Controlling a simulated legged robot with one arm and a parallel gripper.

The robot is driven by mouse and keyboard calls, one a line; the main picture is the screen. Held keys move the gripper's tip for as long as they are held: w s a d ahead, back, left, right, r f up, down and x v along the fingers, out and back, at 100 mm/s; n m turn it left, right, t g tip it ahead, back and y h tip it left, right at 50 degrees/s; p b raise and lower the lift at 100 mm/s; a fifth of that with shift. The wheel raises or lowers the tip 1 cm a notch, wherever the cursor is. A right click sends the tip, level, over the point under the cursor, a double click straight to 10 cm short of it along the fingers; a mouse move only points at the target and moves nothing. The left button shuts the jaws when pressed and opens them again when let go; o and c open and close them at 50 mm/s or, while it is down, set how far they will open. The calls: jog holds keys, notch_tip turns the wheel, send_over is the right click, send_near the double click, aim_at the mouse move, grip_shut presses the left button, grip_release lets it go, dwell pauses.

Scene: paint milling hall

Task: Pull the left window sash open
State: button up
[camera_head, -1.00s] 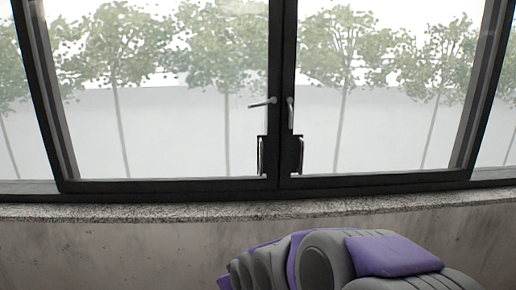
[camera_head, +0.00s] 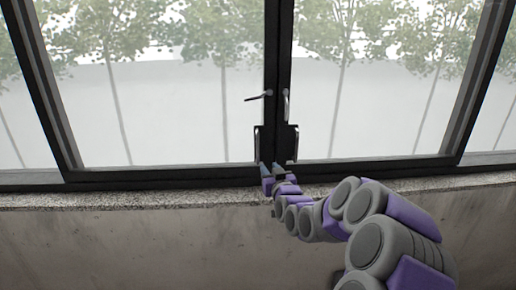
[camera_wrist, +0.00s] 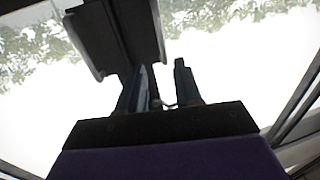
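The left window sash (camera_head: 150,176) is a dark frame with a large pane and looks shut against the right sash (camera_head: 375,168). Its lever (camera_head: 258,96) points left, near horizontal. Its pull handle (camera_head: 258,143) is a dark upright bar low on the meeting stile. My gripper (camera_head: 270,167) is just below this handle, at the sash's bottom corner; contact cannot be told. In the wrist view my gripper (camera_wrist: 161,68) has its two fingers apart, with nothing visibly held. Dark stiles with handle bars (camera_wrist: 81,45) rise beyond and left of the fingers there.
The right sash has its own upright lever (camera_head: 286,105) and pull handle (camera_head: 293,143) close beside the left ones. A speckled stone sill (camera_head: 130,198) runs below the frame, above a bare concrete wall (camera_head: 130,245). The glass area left of the handles is clear.

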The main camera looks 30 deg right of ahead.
aim_at(258, 150)
jog(key=p+x, duration=0.3)
jog(key=x, duration=1.2)
jog(key=shift+w+d, duration=0.1)
jog(key=shift+w, duration=0.05)
jog(key=shift+c, duration=0.4)
grip_shut()
